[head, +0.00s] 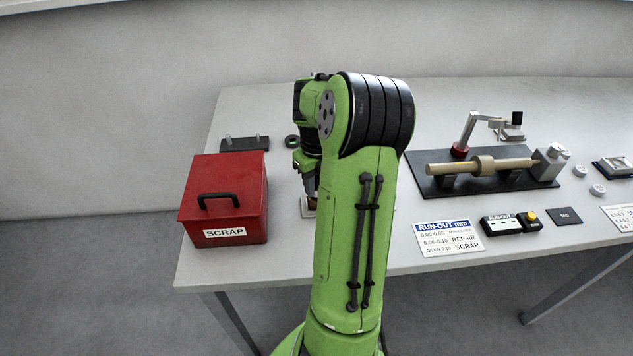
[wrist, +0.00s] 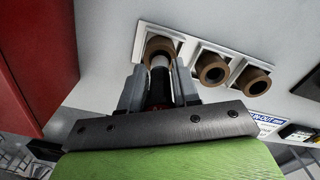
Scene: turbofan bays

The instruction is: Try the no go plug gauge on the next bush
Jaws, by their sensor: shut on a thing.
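My gripper (wrist: 160,84) is shut on a plug gauge (wrist: 157,94) with a dark handle, a red band and a pale metal end. Three brown bushes stand in a row in square white holders in the wrist view: the left bush (wrist: 152,46), the middle bush (wrist: 211,70) and the right bush (wrist: 254,81). The gauge's pale end is lined up over the bore of the left bush. I cannot tell whether it is inside the bore or just above it. In the head view my arm hides most of my gripper (head: 309,196) and the bushes.
A red scrap box (head: 225,195) stands close left of my gripper. Right of my arm are a run-out sign (head: 449,238) and a shaft fixture (head: 430,184).

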